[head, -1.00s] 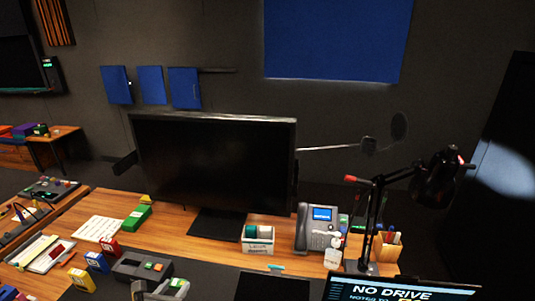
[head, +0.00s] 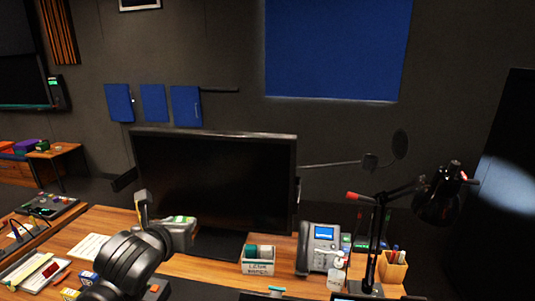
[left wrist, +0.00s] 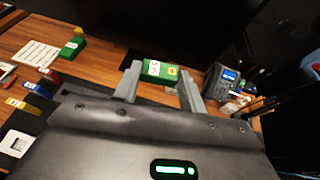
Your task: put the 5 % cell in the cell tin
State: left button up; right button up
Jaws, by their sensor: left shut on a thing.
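My left gripper (head: 166,222) is shut on a small green cell (head: 181,218) with pale labels, held up in front of the monitor. In the left wrist view the green cell (left wrist: 160,71) sits between the two fingertips; its label is too small to read. I cannot tell for sure which container is the cell tin. A white labelled box (head: 258,262) with green and white contents stands right of the gripper, below the monitor. A longer green box (left wrist: 73,47) lies on the desk in the left wrist view; my arm seems to hide it in the head view. My right gripper is not in view.
The monitor (head: 215,180) stands behind the gripper. A phone (head: 320,248), a desk lamp (head: 437,195) and a pen holder (head: 393,266) stand at the right. Blue (left wrist: 35,88), red (left wrist: 47,76) and yellow (left wrist: 17,103) blocks stand at the left, near a white board (head: 89,247).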

pick_arm(q)
jog(key=s+a+f+m+h+b, duration=0.1)
jog(key=s+f+b, duration=0.35)
jog(key=f, duration=0.95)
jog(key=s+a+f+m+h+b, duration=0.15)
jog(key=s+f, duration=0.55)
jog(key=f, duration=0.7)
jog(key=shift+n+y, duration=0.35)
jog(key=shift+n, duration=0.1)
jog(key=w+a+f, duration=0.2)
jog(key=w+f, duration=0.1)
jog(key=w+a+f, duration=0.2)
jog(key=w+f, duration=0.1)
jog(key=w, duration=0.1)
jog(key=w+a+f, duration=0.2)
jog(key=w+f, duration=0.1)
jog(key=w, duration=0.1)
jog(key=shift+w, duration=0.25)
jog(key=shift+w+a+f, duration=0.15)
jog(key=shift+w+f, duration=0.1)
jog(key=shift+f, duration=0.15)
notch_tip(320, 180, down, 3)
jog(key=shift+f, duration=0.1)
